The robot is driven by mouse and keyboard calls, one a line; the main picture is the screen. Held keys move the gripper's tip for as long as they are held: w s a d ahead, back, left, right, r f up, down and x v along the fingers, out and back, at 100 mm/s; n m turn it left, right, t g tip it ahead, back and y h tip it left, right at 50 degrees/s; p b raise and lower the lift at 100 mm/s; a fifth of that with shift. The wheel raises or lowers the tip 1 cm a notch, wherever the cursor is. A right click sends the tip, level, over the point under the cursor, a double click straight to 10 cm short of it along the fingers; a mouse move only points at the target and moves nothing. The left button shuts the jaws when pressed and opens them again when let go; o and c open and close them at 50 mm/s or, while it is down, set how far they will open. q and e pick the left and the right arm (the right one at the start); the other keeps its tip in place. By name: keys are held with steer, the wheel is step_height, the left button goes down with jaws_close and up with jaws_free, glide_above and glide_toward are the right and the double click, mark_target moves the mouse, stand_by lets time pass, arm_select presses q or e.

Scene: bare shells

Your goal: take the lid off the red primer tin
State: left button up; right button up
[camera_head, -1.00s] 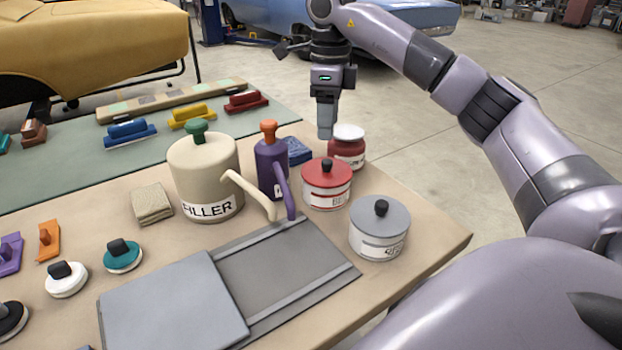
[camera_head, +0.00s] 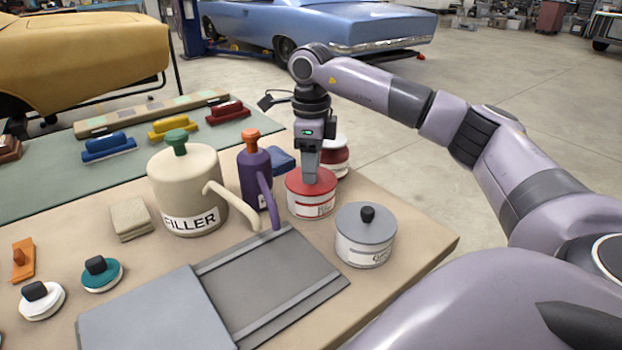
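The red primer tin (camera_head: 311,206) stands on the table, with its red lid (camera_head: 296,184) seated on top. Its label shows but is too small to read surely. My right gripper (camera_head: 310,180) points straight down over the middle of the lid, with its fingertips at the lid's black knob. The fingers hide the knob, and I cannot tell whether they are closed on it. My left gripper is not in view.
A grey-lidded tin (camera_head: 366,240) stands just in front and right. A purple can (camera_head: 254,178) and a cream filler can (camera_head: 187,190) stand left. A grey tray (camera_head: 270,280) lies in front.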

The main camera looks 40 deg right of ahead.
jaws_close()
step_height(320, 180, up, 20)
steer(key=p, duration=0.6)
